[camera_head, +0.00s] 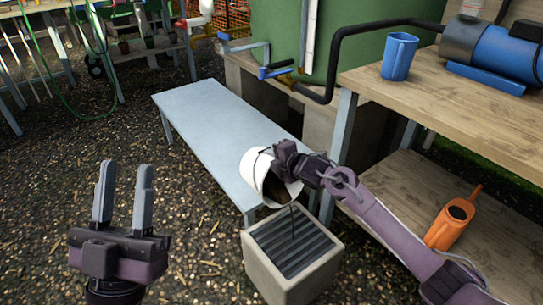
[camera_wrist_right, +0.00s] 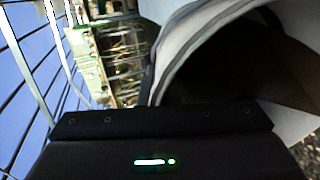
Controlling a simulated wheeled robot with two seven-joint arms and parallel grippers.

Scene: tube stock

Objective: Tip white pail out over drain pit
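The white pail (camera_head: 256,168) hangs in the air, tilted over with its mouth toward the drain pit (camera_head: 262,262). In the right wrist view the pail's pale rim and wall (camera_wrist_right: 185,45) show beside a dark inside. A thin dark streak runs from the mouth toward the grate; I cannot tell if it is liquid or the bail. My right gripper (camera_head: 284,160) is at the pail's upper rim and appears shut on it, with the fingertips partly hidden. My left gripper (camera_head: 122,195) is open and empty, fingers up, left of the pit and apart from it.
A grey bench (camera_head: 205,125) stands just behind the pail. A wooden shelf unit (camera_head: 450,110) on the right carries a blue jug (camera_head: 399,57) and a blue pump (camera_head: 490,50), with an orange watering can (camera_head: 450,224) below.

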